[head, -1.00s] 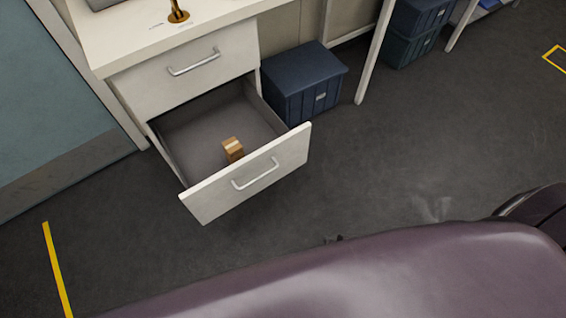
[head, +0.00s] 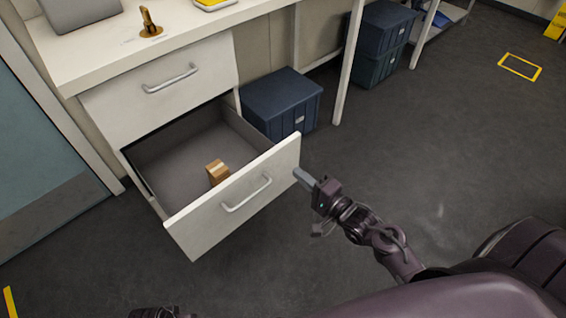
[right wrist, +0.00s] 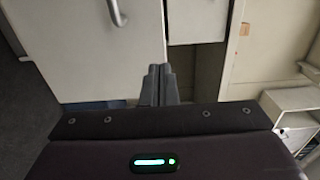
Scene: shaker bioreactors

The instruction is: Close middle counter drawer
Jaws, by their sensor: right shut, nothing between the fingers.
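The middle counter drawer (head: 238,200) stands pulled far out below a shut upper drawer (head: 160,88). Its white front has a curved metal handle (head: 247,194), and a small brown box (head: 217,172) sits inside. My right gripper (head: 301,177) is shut and empty, just off the right end of the drawer front in the head view; contact cannot be told. In the right wrist view the shut fingers (right wrist: 158,83) are near the right part of a white panel with a handle (right wrist: 117,12). My left gripper's fingers are not seen; only a dark part shows at the bottom edge.
A dark blue bin (head: 281,103) stands on the floor right of the counter, behind the drawer front. More bins (head: 381,42) and a table leg (head: 351,62) are farther right. A blue-green door panel (head: 40,160) is at left. The floor in front is clear.

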